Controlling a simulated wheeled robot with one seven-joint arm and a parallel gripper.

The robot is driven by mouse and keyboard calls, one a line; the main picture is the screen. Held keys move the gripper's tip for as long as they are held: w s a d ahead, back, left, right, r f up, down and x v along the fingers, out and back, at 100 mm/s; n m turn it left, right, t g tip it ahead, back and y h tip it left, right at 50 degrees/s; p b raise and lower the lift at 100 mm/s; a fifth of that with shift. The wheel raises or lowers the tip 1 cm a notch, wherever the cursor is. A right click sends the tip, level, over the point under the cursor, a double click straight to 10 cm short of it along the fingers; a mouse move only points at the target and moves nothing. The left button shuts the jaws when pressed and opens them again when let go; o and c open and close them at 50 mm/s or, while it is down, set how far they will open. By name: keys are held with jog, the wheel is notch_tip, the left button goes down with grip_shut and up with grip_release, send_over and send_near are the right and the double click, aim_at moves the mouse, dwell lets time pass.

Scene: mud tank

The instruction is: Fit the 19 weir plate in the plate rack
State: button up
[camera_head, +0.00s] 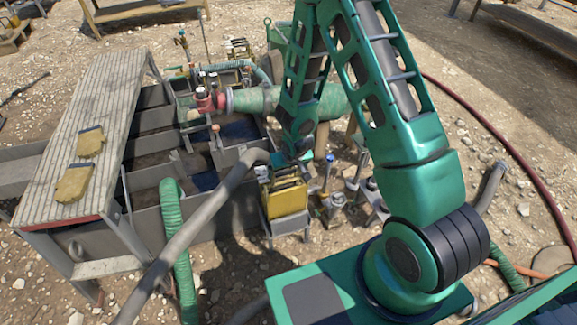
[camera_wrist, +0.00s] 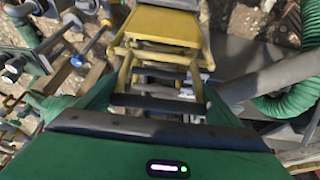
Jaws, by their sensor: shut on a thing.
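My gripper (camera_head: 287,163) points down over a group of yellow weir plates (camera_head: 285,200) beside the tank, right of the grey hose. It is shut on a dark bar-like handle at the top of one plate, between the fingers in the wrist view (camera_wrist: 158,103). The yellow plates (camera_wrist: 165,25) stand close together ahead of the fingers there. A grey box-like rack (camera_head: 290,227) shows under the plates. No number is legible, so I cannot tell which plate is the 19. Whether the held plate is seated or raised is hidden.
A thick grey hose (camera_head: 200,220) passes close left of my gripper. Valves and posts (camera_head: 338,200) stand close to the right. Yellow gloves (camera_head: 74,183) lie on the walkway (camera_head: 105,95).

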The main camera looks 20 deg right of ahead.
jog(key=shift+f, duration=0.55)
jog(key=shift+f, duration=4.75)
jog(key=o, duration=1.8)
jog(key=shift+o, duration=0.2)
jog(key=v, duration=1)
jog(key=shift+r, duration=0.3)
jog(key=shift+s, duration=0.15)
